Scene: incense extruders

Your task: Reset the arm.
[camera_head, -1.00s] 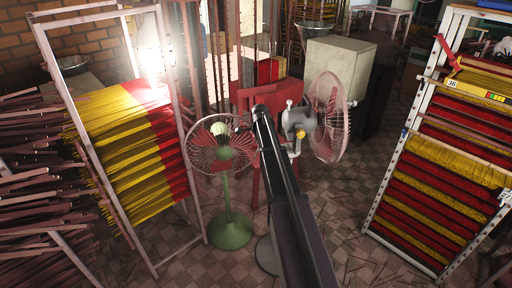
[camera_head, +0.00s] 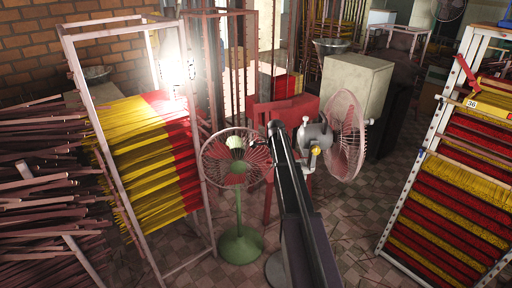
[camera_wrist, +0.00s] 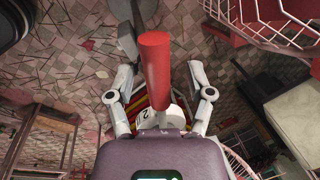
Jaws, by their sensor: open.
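In the wrist view the two pale, jointed fingers of my gripper (camera_wrist: 160,68) stand apart, open. A red cylinder (camera_wrist: 155,62) shows in the space between them. I cannot tell whether it touches either finger. A white piece with a dark mark (camera_wrist: 146,121) sits at its lower end, close to the purple-grey wrist housing. In the head view my dark arm rises from the bottom centre and ends between two fans. The gripper itself cannot be made out there.
A green-based fan (camera_head: 240,246) and a grey-motored fan (camera_head: 345,138) stand close on either side of my arm. A rack of yellow and red incense (camera_head: 62,42) is left, another (camera_head: 409,190) right. Loose sticks (camera_head: 40,215) jut out at far left. Tiled floor (camera_head: 345,215) is open before the right rack.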

